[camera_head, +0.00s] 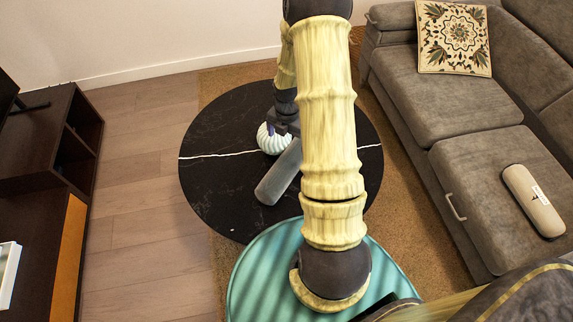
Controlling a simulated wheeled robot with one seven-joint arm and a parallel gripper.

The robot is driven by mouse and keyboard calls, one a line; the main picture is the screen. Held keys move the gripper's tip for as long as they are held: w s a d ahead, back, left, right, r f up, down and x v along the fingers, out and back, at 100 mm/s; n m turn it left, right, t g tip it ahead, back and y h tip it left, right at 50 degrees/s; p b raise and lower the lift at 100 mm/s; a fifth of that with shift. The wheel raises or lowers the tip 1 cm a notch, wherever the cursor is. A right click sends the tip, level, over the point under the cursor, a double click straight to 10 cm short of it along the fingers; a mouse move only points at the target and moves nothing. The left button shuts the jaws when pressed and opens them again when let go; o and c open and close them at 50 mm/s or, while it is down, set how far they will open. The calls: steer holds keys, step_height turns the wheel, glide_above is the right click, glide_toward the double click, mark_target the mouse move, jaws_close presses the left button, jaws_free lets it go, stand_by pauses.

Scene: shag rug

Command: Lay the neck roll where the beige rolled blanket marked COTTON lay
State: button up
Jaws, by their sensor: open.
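A grey cylindrical roll (278,176), which could be the neck roll, lies slanted on the round black table. My arm hides part of its right side. A beige roll (532,200) with a white label lies on the near seat of the grey sofa at right; the lettering is too small to read. My gripper (283,131) is open over the black table, at the far end of the grey roll, partly hidden by my own arm. I cannot tell whether it touches the roll.
A pale ribbed round object (271,138) sits close beside my gripper on the black table (215,190). A teal round top (262,275) stands in front. The grey sofa (470,170) holds a patterned cushion (453,38). A dark cabinet (40,165) stands left; the wooden floor between is clear.

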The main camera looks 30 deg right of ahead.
mark_target(288, 160)
steer(key=f, duration=0.3)
steer(key=f+b, duration=0.1)
steer(key=f, duration=0.3)
steer(key=f+b, duration=0.1)
steer(key=f, duration=0.3)
steer(key=shift+s+d+f, duration=0.1)
steer(key=shift+s, duration=0.15)
steer(key=shift+f, duration=0.2)
steer(key=shift+f, duration=0.1)
steer(key=f, duration=0.3)
steer(key=f+b, duration=0.1)
steer(key=f, duration=0.1)
steer(key=shift+w, duration=0.25)
steer(key=c, duration=1.3)
steer(key=shift+o, duration=0.2)
steer(key=shift+r, duration=0.2)
